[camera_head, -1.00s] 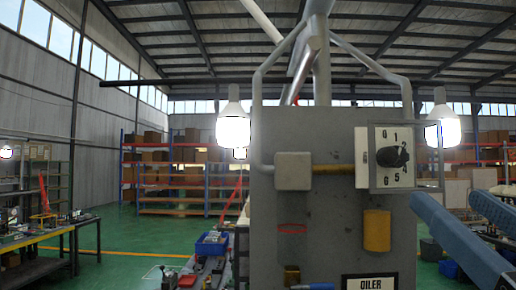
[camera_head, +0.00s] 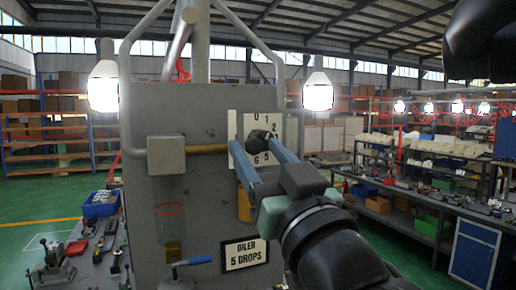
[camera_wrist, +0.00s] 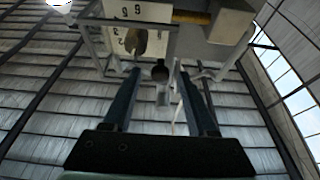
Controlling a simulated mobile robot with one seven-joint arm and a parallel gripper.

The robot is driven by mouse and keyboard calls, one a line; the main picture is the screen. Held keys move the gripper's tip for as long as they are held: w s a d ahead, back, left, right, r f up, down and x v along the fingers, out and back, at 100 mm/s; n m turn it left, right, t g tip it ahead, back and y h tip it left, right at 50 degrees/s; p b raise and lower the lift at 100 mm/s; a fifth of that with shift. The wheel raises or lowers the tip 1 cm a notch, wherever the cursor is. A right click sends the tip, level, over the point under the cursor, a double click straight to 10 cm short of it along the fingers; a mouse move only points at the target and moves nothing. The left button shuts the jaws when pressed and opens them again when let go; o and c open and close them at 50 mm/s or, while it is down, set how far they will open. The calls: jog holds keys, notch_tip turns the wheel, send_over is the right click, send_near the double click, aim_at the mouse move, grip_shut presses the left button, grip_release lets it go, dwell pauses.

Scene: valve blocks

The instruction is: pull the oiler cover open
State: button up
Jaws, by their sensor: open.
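The grey panel's dial plate (camera_head: 235,125), with numbers and a dark pointer knob (camera_head: 262,138), is at upper right of the panel in the head view. A clear, framed cover appears to stand in front of it; its outline is hard to make out. My gripper (camera_head: 256,151) is open, its blue fingers reaching up to the lower part of the dial. In the wrist view, my gripper (camera_wrist: 160,75) has a small round dark knob (camera_wrist: 160,73) between its fingertips, with a gap on each side. The dial plate (camera_wrist: 115,40) is beyond it. I cannot tell whether the cover is ajar.
The panel (camera_head: 195,110) carries a grey box (camera_head: 166,155), a brass pipe (camera_head: 206,149), a yellow cylinder (camera_head: 244,205) partly behind my gripper, and an "OILER 5 DROPS" sign (camera_head: 245,254). A blue-handled lever (camera_head: 192,261) is at the bottom. Lit bulbs hang at both sides.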

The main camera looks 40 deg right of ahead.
jog(key=shift+c, duration=0.2)
grip_shut()
dwell(1.1)
